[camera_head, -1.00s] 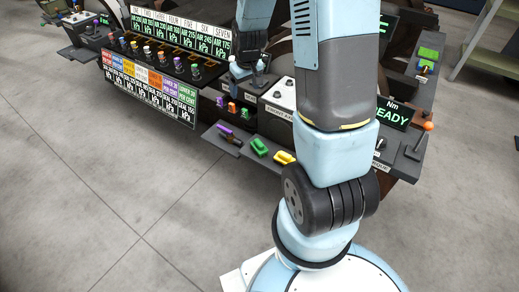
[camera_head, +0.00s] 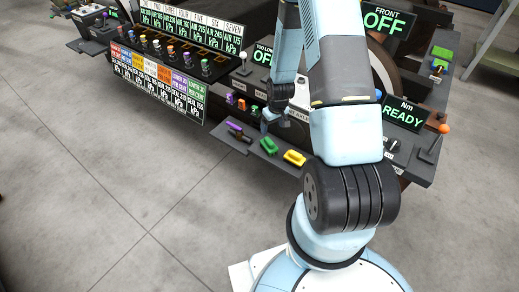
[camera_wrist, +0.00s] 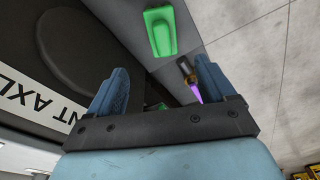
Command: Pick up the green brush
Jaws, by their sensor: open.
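The green, block-like thing with a raised top, which I take for the green brush (camera_head: 268,145), lies on the low grey shelf, between a purple item and a yellow one. In the wrist view a green piece of this shape (camera_wrist: 161,30) lies beyond my fingertips, clear of them. My gripper (camera_wrist: 162,78) is open with nothing between its two blue fingers. In the head view my gripper (camera_head: 273,122) hangs just above the shelf, close to the green brush.
A yellow block (camera_head: 294,158) and a purple-tipped tool (camera_head: 238,132) flank the brush; a purple-tipped tool (camera_wrist: 193,78) is near one finger in the wrist view. The console with signs and knobs rises behind the shelf. A lever with an orange knob (camera_head: 444,129) stands right. Floor in front is clear.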

